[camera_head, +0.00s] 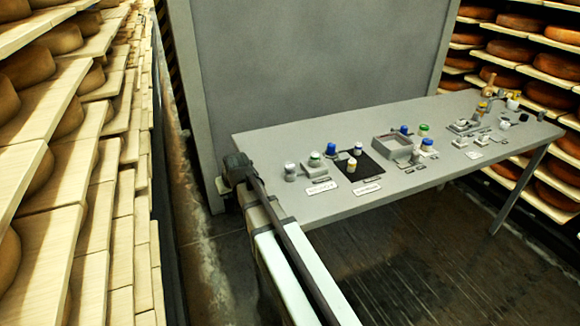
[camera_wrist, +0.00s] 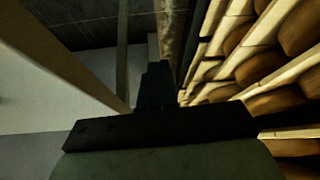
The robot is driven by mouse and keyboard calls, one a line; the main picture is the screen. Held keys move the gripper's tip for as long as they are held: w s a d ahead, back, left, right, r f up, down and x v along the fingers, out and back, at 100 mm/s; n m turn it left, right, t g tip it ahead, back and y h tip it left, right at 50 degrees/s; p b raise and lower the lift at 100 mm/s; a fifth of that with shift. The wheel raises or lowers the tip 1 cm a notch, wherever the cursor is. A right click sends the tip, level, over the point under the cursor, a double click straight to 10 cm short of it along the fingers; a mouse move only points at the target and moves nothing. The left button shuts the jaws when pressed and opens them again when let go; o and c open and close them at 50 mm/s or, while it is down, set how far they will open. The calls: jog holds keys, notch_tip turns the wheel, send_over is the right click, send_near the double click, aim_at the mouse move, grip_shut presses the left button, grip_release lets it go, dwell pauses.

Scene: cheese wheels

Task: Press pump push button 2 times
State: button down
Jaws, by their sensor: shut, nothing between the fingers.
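The grey table (camera_head: 290,208) holds several small devices and buttons, with labels too small to read, so I cannot tell which one is the pump push button. At its left end are a white-topped knob (camera_head: 290,168) and a green-and-white button (camera_head: 315,157) on a grey base. My gripper (camera_wrist: 157,68) is shut and empty in the wrist view, with no table device beside its fingers. In the head view my arm reaches up to the table's left end, and its dark end (camera_head: 238,168) is left of the devices; the fingertips cannot be made out there.
A black mat (camera_head: 374,166) with small blue- and white-topped pieces and a grey tray (camera_head: 388,150) are mid-table. More devices stand at the right end (camera_head: 470,125). Cheese shelves line the left (camera_head: 60,160) and right (camera_head: 540,70). A grey panel (camera_head: 310,60) stands behind.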

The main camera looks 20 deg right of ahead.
jog(key=w+d+r+m+t, duration=0.1)
jog(key=d+r+m, duration=0.2)
jog(key=d+r, duration=0.45)
notch_tip(320, 180, up, 11)
jog(key=m+t, duration=0.2)
jog(key=m, duration=0.4)
send_over(289, 164)
jog(key=s, duration=0.2)
jog(key=shift+d+f, duration=0.1)
jog(key=shift+f, duration=0.15)
jog(key=shift+f, duration=4.25)
jog(key=shift+f, duration=0.15)
jog(key=shift+f, duration=0.3)
jog(key=shift+f, duration=0.85)
jog(key=shift+r, duration=1.3)
